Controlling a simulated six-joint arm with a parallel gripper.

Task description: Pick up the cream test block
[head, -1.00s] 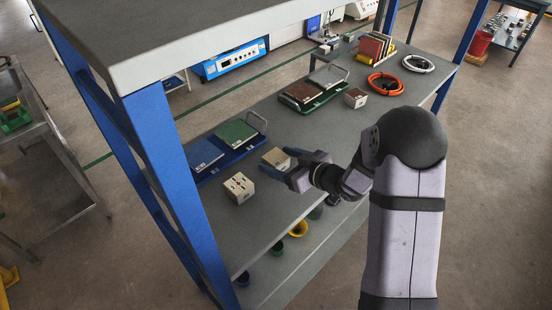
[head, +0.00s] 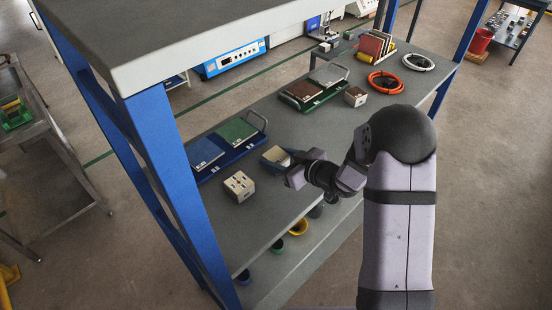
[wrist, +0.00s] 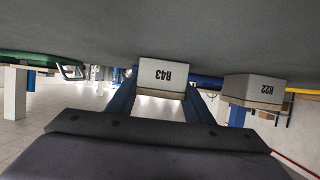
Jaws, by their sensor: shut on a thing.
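The cream block in my grip (head: 276,155) is on the grey shelf top beside the blue tray, in the head view. In the wrist view it is a pale block marked R43 (wrist: 162,74), between two blue fingers. My gripper (head: 276,162) is shut on it, and it also shows in the wrist view (wrist: 160,100). The near finger hides part of the block in the head view. I cannot tell whether its underside touches the shelf.
A blue tray (head: 234,159) with a blue and a green tile lies behind the blocks. A green tray (head: 318,102) with tiles, a small brownish block (head: 355,97) and an orange cable coil (head: 385,83) lie farther back. A blue post (head: 165,160) stands at left.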

